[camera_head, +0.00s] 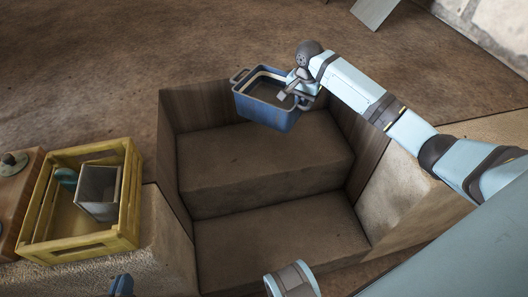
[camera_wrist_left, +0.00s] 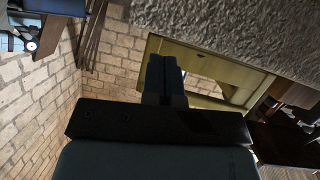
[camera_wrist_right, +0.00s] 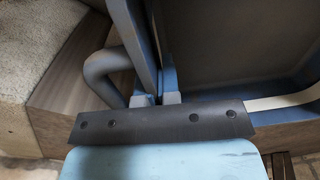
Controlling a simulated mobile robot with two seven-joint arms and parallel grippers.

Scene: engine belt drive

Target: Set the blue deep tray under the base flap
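The blue deep tray (camera_head: 268,113) is held above the far end of a stepped pit, its open top facing up and slightly tilted. My right gripper (camera_head: 293,92) is at the tray's right side. In the right wrist view, its fingers (camera_wrist_right: 157,98) are shut on the tray wall (camera_wrist_right: 137,40), beside a curved handle (camera_wrist_right: 103,75). My left gripper (camera_head: 122,284) is at the bottom edge of the head view, near the yellow crate. In the left wrist view, its fingers (camera_wrist_left: 164,78) are together with nothing between them. I cannot make out a base flap in these views.
The pit has an upper step (camera_head: 262,165) and a lower floor (camera_head: 280,240), both bare, between wooden walls. A yellow crate (camera_head: 85,245) holding a grey container (camera_head: 98,190) stands left of the pit. Brown ground lies open beyond the pit.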

